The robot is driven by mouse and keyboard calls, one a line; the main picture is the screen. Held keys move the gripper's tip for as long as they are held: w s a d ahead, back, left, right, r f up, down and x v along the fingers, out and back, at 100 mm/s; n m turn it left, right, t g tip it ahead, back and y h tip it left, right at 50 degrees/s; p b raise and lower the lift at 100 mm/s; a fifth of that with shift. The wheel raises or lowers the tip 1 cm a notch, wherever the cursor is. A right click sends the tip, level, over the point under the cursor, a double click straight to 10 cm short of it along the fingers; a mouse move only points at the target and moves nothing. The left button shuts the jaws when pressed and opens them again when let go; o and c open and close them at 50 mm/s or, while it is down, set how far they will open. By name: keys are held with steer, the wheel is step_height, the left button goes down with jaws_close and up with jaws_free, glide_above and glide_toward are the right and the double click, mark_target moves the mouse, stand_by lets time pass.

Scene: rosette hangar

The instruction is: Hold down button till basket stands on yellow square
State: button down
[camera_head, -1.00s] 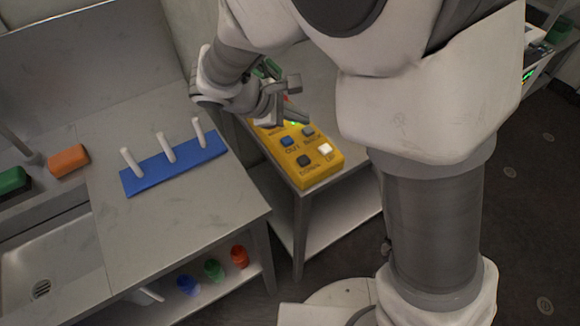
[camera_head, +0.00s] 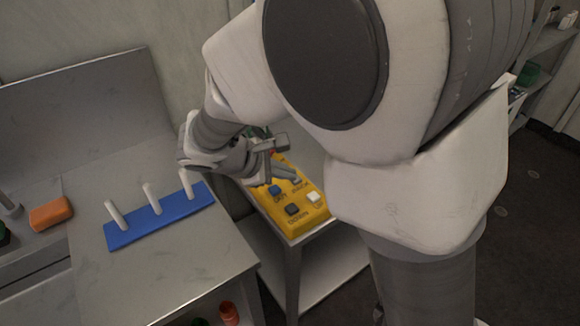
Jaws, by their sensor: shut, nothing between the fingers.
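The yellow button box (camera_head: 285,217) lies on a small metal table right of the workbench. It has a blue button (camera_head: 274,190) marked OUT, a dark button (camera_head: 292,209) marked DOWN, a white button (camera_head: 314,197) whose label is partly cut off by my arm, and a grey button (camera_head: 297,181) by the word BACK. My gripper (camera_head: 291,176) is shut and empty, its fingers over the far half of the box, close to the grey button. I cannot tell whether it touches a button. No basket or yellow square shows.
A blue base with three white pegs (camera_head: 160,217) stands on the workbench (camera_head: 190,265) at left. An orange block (camera_head: 50,213) lies further left. A red cup (camera_head: 229,313) is below the bench. My arm covers much of the right side.

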mark_target(287, 210)
step_height(287, 210, down, 8)
steer(key=b, duration=0.5)
steer(key=shift+b, duration=0.4)
stand_by(1.4)
steer(key=shift+f+b, duration=0.35)
